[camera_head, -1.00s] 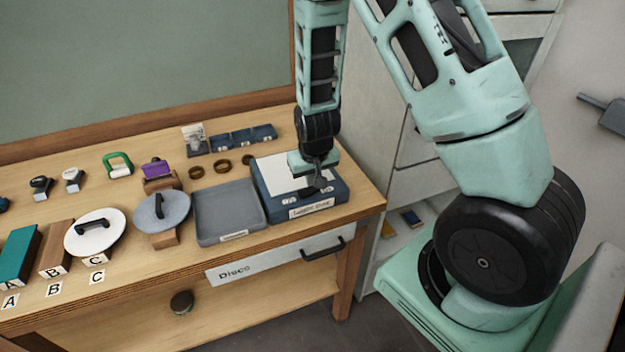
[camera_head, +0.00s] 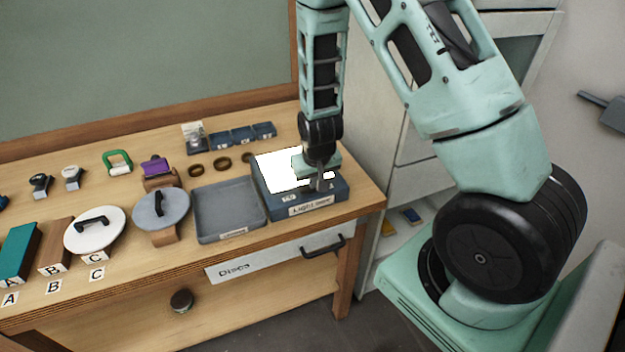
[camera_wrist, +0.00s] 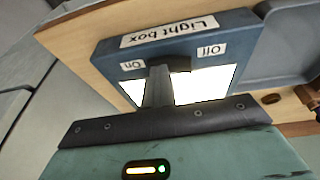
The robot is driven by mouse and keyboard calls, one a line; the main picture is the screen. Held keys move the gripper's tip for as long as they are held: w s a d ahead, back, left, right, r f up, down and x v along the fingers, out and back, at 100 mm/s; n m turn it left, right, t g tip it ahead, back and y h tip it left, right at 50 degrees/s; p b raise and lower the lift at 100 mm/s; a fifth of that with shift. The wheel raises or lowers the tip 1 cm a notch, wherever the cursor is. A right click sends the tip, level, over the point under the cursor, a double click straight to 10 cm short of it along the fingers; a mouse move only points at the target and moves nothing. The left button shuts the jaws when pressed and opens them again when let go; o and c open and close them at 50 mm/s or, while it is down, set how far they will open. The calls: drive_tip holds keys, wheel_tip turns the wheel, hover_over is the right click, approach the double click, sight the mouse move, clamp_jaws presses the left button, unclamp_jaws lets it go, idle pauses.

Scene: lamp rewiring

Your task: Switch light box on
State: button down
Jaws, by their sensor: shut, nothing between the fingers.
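The light box (camera_head: 264,192) is a blue box at the right end of the wooden bench. Its top panel (camera_head: 278,168) glows bright white in the head view. In the wrist view the light box (camera_wrist: 228,38) shows its "Light box" label, an "Off" label and an "On" label (camera_wrist: 132,65). My gripper (camera_head: 320,186) is shut and empty, pointing down over the front part of the box. In the wrist view its fingers (camera_wrist: 158,82) reach to a dark part between the two labels, close to the "On" side. The switch itself is mostly hidden, and I cannot tell whether the fingers touch it.
A grey tray (camera_head: 228,208) sits directly left of the box. Small blue bins (camera_head: 243,135) and dark rings (camera_head: 222,163) lie behind. Round discs with handles (camera_head: 95,230) stand further left. A drawer labelled "Discs" (camera_head: 270,258) is below the bench top.

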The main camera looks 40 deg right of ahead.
sight(305, 190)
drive_tip(key=shift+a, duration=0.2)
drive_tip(key=shift+w+a+p, duration=0.25)
drive_tip(key=shift+a+p, duration=0.05)
drive_tip(key=shift+a, duration=0.3)
drive_tip(key=shift+r, duration=0.15)
drive_tip(key=shift+r+p, duration=0.3)
drive_tip(key=shift+p, duration=0.05)
drive_tip(key=r+p, duration=0.3)
drive_tip(key=r, duration=0.1)
drive_tip(key=shift+w+a, duration=0.15)
drive_tip(key=shift+a, duration=0.15)
drive_tip(key=b+v, duration=0.1)
drive_tip(key=v, duration=0.8)
drive_tip(key=shift+s+b, duration=0.25)
drive_tip(key=shift+b, duration=0.15)
drive_tip(key=shift+a+b, duration=0.15)
drive_tip(key=shift+b, duration=0.25)
